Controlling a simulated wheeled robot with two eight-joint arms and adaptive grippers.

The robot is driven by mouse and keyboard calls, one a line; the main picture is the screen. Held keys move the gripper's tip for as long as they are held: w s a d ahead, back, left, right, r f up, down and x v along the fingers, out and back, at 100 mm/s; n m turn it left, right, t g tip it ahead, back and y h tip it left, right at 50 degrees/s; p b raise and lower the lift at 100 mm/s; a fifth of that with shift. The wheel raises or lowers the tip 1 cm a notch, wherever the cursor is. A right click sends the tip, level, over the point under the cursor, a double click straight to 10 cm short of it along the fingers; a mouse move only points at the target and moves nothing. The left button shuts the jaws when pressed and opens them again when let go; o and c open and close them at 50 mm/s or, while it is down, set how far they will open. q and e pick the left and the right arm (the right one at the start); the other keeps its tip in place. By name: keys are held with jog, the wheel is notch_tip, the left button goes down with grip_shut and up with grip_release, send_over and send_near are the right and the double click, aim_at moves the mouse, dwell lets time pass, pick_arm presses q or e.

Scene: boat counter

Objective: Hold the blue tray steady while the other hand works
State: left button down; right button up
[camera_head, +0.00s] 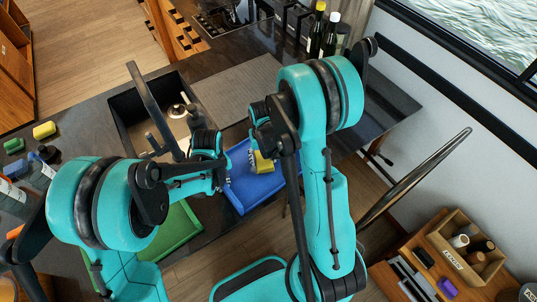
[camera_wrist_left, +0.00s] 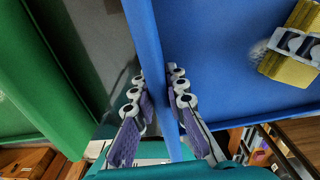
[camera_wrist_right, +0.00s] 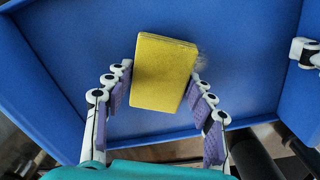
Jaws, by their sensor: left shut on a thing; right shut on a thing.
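The blue tray (camera_head: 240,199) lies on the dark counter near its front edge. My left gripper (camera_head: 222,168) is shut on the tray's left wall, with one finger on each side of it; the left wrist view shows this grip (camera_wrist_left: 158,88) close up. A yellow sponge (camera_head: 263,166) is inside the tray area. My right gripper (camera_wrist_right: 160,85) is shut on the sponge (camera_wrist_right: 162,75), one finger at each side. The sponge also shows in the left wrist view (camera_wrist_left: 292,70). Whether it touches the tray floor I cannot tell. My right arm hides part of the tray in the head view.
A green tray (camera_head: 178,228) is just left of the blue tray. A sink with a faucet (camera_head: 155,100) is behind. Bottles (camera_head: 330,35) stand at the back.

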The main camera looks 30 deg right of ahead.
aim_at(250, 172)
jog(key=shift+a, duration=0.45)
jog(key=shift+s+a+f, duration=0.1)
jog(key=shift+s+a, duration=0.05)
jog(key=shift+a, duration=0.65)
jog(key=shift+s+a, duration=0.15)
jog(key=shift+a, duration=0.6)
jog(key=shift+s+a, duration=0.1)
jog(key=shift+a, duration=0.95)
notch_tip(250, 172, up, 8)
jog(key=shift+s, duration=0.1)
pick_arm(q)
jog(key=c, duration=1.5)
grip_release()
jog(key=shift+o, duration=0.2)
